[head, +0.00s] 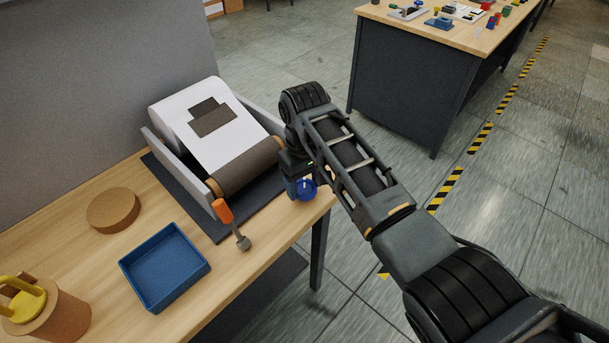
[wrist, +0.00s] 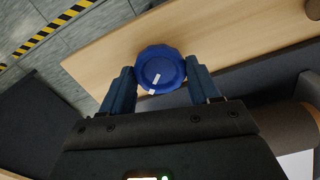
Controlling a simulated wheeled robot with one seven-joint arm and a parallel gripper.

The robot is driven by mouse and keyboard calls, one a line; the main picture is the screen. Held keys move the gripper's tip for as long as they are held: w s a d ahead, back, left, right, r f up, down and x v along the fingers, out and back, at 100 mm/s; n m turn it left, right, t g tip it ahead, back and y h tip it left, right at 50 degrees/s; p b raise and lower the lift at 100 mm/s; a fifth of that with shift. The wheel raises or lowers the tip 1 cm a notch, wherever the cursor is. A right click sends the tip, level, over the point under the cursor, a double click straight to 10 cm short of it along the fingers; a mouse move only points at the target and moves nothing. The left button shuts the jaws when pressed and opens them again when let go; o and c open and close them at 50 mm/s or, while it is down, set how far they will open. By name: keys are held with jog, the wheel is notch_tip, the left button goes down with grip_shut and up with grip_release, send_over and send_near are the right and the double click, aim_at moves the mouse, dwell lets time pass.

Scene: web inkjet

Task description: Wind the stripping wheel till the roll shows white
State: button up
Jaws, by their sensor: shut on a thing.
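The stripping wheel (wrist: 160,68) is a blue ribbed knob with white marks on its face and rim. It also shows in the head view (head: 306,188) at the right end of the machine, partly behind my gripper. My gripper (wrist: 160,80) has its two blue fingers shut on the wheel, one on each side. In the head view my gripper (head: 303,180) reaches down to the wheel. The roll (head: 247,168) at the machine's front is dark brown along its visible face. White web (head: 205,150) with a dark brown printed patch (head: 214,118) runs down to it.
A blue tray (head: 165,267), a round cork-coloured disc (head: 113,210) and a brown pot with a yellow handle (head: 60,318) are at the left. Another bench (head: 410,75) stands across the floor.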

aim_at(304, 187)
jog(key=shift+r+m+p, duration=0.1)
jog(key=shift+m+p, duration=0.6)
jog(key=shift+m, duration=1.6)
jog(key=o, duration=1.1)
jog(key=shift+c, duration=0.2)
notch_tip(304, 187, up, 8)
jog(key=shift+f+b, duration=0.15)
jog(key=shift+b, duration=0.3)
